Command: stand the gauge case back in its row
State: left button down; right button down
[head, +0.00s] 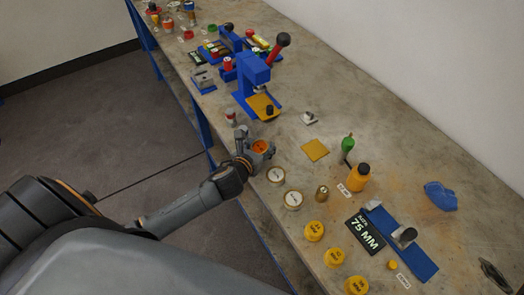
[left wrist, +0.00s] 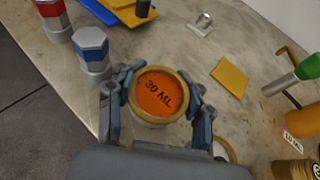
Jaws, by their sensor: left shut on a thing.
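The gauge case, a round brass-rimmed case with an orange face marked "30 ML" (left wrist: 158,93), is between the fingers of my left gripper (left wrist: 157,100). In the head view the orange face (head: 261,146) shows in my left gripper (head: 257,149), near the table's front edge. The fingers are shut on its sides, and the face points up. I cannot tell if its base touches the table. Two brass-rimmed round cases with pale faces, one nearer the gripper (head: 276,175) and one farther along (head: 293,199), stand in a line with it. My right gripper is not in view.
Yellow round-topped pieces (head: 315,231) continue along the front edge. A yellow square (head: 315,150) lies behind the gripper. A blue press (head: 252,85) stands farther up the table.

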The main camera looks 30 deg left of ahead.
aim_at(262, 152)
pick_arm(q)
jog(key=shift+f, duration=1.4)
jog(key=shift+f, duration=0.25)
jog(key=c, duration=0.6)
grip_release()
jog(key=shift+s, duration=0.1)
jog(key=shift+r, duration=0.1)
jog(key=shift+r, duration=0.2)
jog(key=shift+s, duration=0.3)
jog(key=v, duration=1.1)
jog(key=shift+s+r, duration=0.15)
